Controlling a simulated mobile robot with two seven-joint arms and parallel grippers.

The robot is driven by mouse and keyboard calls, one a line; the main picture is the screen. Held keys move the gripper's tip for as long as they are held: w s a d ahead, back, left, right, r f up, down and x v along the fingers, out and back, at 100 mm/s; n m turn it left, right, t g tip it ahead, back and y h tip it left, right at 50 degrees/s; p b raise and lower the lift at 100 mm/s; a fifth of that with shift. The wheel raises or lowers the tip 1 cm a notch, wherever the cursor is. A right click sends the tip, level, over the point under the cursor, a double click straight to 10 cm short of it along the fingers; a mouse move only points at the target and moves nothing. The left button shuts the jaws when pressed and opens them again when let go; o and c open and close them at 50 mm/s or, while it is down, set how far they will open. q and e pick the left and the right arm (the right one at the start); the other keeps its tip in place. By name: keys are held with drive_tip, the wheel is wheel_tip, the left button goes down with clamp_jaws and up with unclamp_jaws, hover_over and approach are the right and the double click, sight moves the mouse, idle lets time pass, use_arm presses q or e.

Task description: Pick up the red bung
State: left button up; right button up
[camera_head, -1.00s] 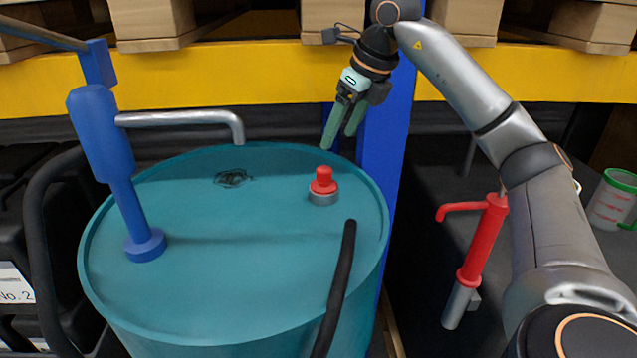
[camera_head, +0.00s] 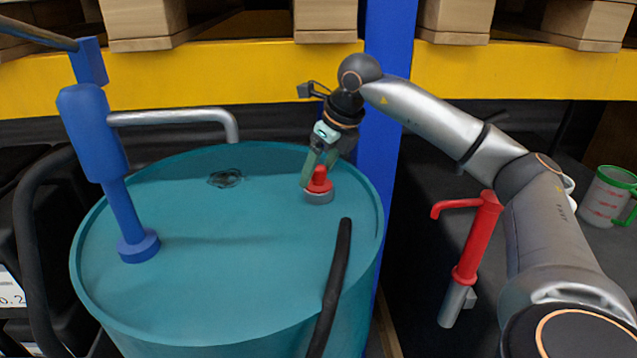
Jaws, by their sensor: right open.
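The red bung (camera_head: 319,184) sits upright in a grey metal collar (camera_head: 319,197) on top of the teal drum (camera_head: 230,290), near its right back rim. My right gripper (camera_head: 314,179) has come down at the bung from behind. Its green fingers are open; one shows at the bung's left side, and the other is partly hidden behind the bung. I cannot tell whether either finger touches it. My left gripper is not in view.
A blue hand pump (camera_head: 108,160) with a metal spout (camera_head: 175,117) stands on the drum's left. A black hose (camera_head: 332,285) crosses its front right. A red pump (camera_head: 474,245) and a green-handled jug (camera_head: 608,196) are at right. A yellow shelf beam (camera_head: 220,72) runs behind.

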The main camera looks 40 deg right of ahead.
clamp_jaws()
idle(0.4)
